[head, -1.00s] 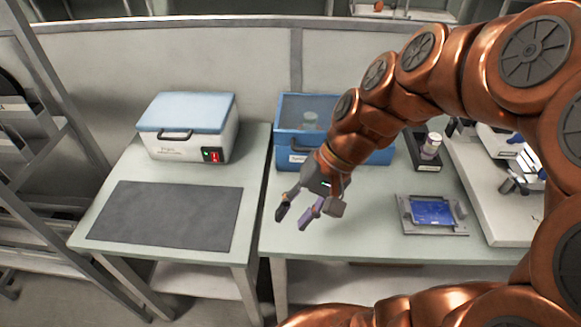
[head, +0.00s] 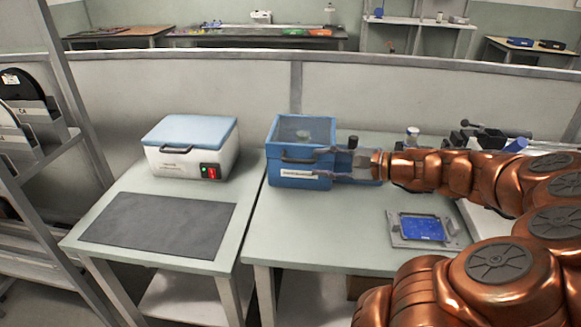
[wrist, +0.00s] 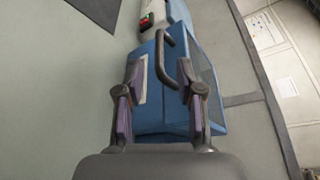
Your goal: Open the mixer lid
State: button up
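The blue box with a see-through lid (head: 303,128), which I take to be the mixer, stands on the right-hand table with its lid down. Its dark front handle (head: 293,158) also shows in the wrist view (wrist: 160,55). My gripper (head: 320,163) is at the box's front right, to the right of the handle, fingers pointing along the front. In the wrist view my gripper (wrist: 162,66) is open, with the handle ahead and roughly between the fingertips. I cannot tell whether a finger touches it.
A white box with a blue lid and red switch (head: 192,150) stands on the left table, behind a dark mat (head: 158,224). A tray with a blue plate (head: 422,229) lies right of the mixer. Small items stand behind my arm.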

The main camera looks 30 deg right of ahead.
aim_at(302, 162)
jog(key=shift+x, duration=3.7)
grip_shut()
jog(key=shift+f, duration=0.1)
